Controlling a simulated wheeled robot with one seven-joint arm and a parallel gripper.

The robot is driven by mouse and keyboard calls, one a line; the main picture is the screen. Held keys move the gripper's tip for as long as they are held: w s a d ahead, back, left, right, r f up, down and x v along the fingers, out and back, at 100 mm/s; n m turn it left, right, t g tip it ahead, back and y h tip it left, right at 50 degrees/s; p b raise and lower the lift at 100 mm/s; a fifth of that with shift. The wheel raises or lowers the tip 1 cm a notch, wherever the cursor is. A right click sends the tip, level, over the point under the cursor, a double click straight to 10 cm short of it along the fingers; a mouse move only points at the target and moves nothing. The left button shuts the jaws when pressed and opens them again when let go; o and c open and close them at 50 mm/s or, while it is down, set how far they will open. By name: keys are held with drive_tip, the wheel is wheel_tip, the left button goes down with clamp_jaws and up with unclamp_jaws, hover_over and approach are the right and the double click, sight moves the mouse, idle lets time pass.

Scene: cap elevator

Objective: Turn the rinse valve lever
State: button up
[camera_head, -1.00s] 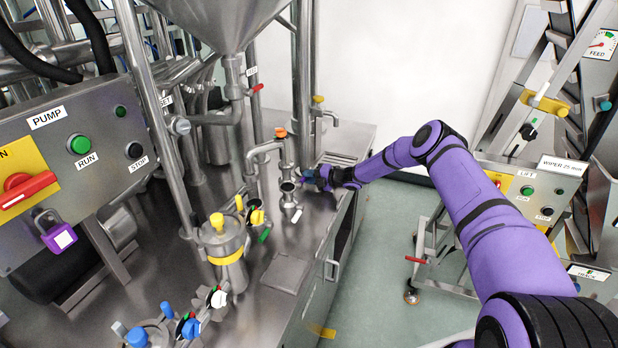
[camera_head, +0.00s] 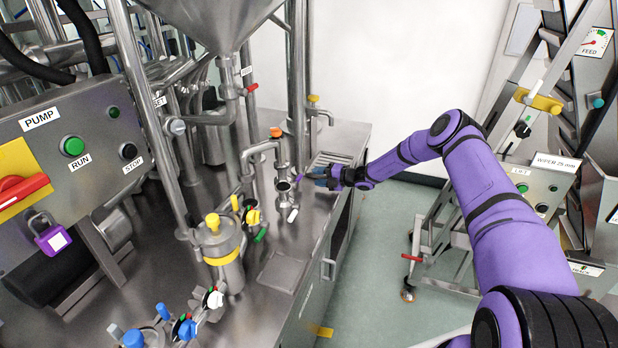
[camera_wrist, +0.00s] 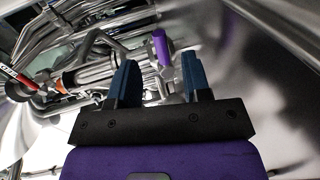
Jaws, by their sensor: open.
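A purple lever (camera_wrist: 161,46) stands out from the pipework in the wrist view, on a metal valve fitting. It appears between my two blue fingertips, a little beyond them. My gripper (camera_wrist: 159,62) is open with nothing between its fingers. In the head view my gripper (camera_head: 318,177) is just right of the upright valve pipe (camera_head: 284,192). A small purple bit, likely the lever (camera_head: 299,182), shows left of the fingertips. I cannot tell whether finger and lever touch. No rinse label is readable.
A steel pipe with an orange cap (camera_head: 276,132) rises beside the lever. A white-handled lever (camera_head: 293,215) is just below. A slatted drain panel (camera_head: 328,160) lies behind my gripper. A yellow-capped canister (camera_head: 220,245) stands nearer.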

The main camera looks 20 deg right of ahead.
drive_tip(key=shift+v, duration=2.4)
